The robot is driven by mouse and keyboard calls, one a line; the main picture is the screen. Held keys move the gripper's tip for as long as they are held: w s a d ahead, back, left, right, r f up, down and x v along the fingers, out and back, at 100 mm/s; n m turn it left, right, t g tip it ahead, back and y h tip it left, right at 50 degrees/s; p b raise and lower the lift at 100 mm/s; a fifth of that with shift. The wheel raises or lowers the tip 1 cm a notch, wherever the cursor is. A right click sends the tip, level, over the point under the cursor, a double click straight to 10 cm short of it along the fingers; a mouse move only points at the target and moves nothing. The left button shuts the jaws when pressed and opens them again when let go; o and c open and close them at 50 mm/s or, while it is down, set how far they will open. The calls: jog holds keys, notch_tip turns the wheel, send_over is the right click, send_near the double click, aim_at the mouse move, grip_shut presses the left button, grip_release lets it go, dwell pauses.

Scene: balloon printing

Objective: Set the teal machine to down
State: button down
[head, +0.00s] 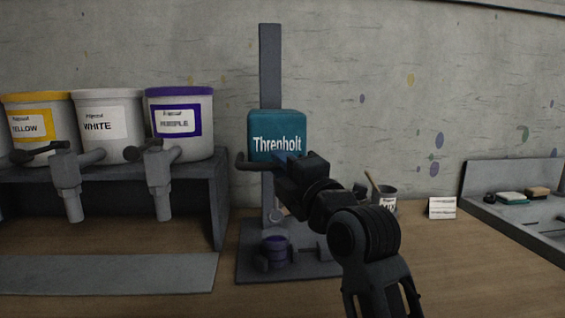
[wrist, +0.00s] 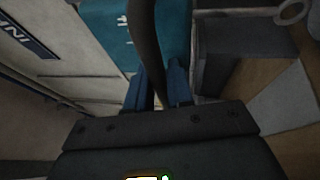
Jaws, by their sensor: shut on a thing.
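The teal machine (head: 277,128), lettered "Threnholt", sits partway up a grey upright column (head: 270,60) on a grey base plate. A dark handle (head: 246,163) crosses its lower front; its left end shows, and my gripper hides the right part. My gripper (head: 287,172) is at the machine's lower front. In the wrist view, the dark curved handle (wrist: 145,40) runs between the blue fingers of my gripper (wrist: 160,85), which is shut on it. The teal face (wrist: 110,25) shows behind. A dark purple round piece (head: 274,250) stands on the base below the machine.
Yellow (head: 38,118), white (head: 106,125) and purple (head: 180,120) labelled tubs with taps stand on a grey shelf at left. A grey cup (head: 384,198) and a white card (head: 442,208) are at right, before a grey tray (head: 545,235). The front right table is clear.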

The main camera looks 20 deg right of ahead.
notch_tip(320, 180, down, 9)
jog(key=b, duration=0.5)
jog(key=c, duration=1.1)
grip_release()
jog(key=shift+c, duration=0.2)
jog(key=shift+o, duration=0.2)
jog(key=shift+r, duration=0.1)
jog(key=v, duration=0.7)
jog(key=shift+s+b, duration=0.4)
jog(key=shift+f, duration=0.2)
